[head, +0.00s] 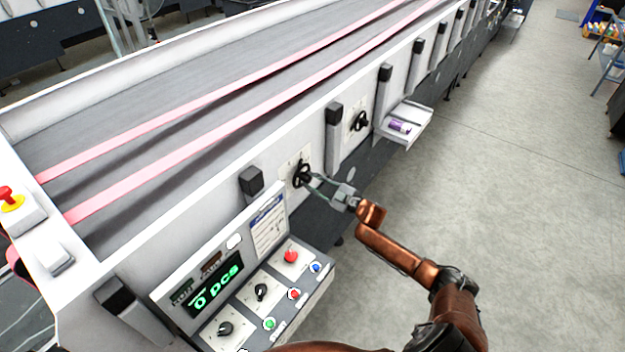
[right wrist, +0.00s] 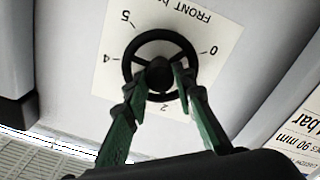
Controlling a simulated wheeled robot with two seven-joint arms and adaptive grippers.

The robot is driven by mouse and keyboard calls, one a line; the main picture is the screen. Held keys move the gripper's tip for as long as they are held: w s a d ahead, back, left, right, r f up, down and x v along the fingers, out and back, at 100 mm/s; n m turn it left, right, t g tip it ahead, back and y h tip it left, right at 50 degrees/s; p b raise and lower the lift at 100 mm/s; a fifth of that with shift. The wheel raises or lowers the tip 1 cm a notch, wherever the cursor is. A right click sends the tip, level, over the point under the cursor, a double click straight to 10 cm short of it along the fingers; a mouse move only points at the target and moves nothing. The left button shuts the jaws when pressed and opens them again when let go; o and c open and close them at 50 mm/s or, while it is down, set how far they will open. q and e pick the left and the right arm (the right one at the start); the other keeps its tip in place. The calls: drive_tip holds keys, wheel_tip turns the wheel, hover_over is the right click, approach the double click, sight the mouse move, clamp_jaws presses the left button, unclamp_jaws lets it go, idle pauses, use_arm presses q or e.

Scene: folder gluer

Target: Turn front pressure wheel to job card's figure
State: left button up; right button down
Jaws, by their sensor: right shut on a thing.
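The front pressure wheel (head: 301,170) is a small black handwheel on a white scale plate on the machine's side. In the right wrist view the wheel (right wrist: 160,35) has a round rim and dark hub; the upside-down plate (right wrist: 209,26) shows "FRONT b" and figures 0, 2, 4 and 5. My right gripper (head: 314,181) is shut on the wheel, its green fingers (right wrist: 158,80) either side of the hub. I cannot tell which figure the wheel points to. The job card (head: 268,226) stands left of the gripper; its figure is unreadable in the head view. My left gripper is out of view.
A control panel with knobs and buttons and a green "0 pcs" display (head: 216,286) sits below the card. A second black wheel (head: 359,121) is farther along the side, then an open tray (head: 411,128) holding a purple item.

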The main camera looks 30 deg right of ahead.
drive_tip(key=shift+d+m+p, duration=0.1)
drive_tip(key=shift+m+p, duration=0.95)
drive_tip(key=shift+m, duration=3.45)
drive_tip(key=shift+f, duration=0.1)
drive_tip(key=c, duration=1.6)
unclamp_jaws()
drive_tip(key=v, duration=1.2)
drive_tip(key=shift+f, duration=0.1)
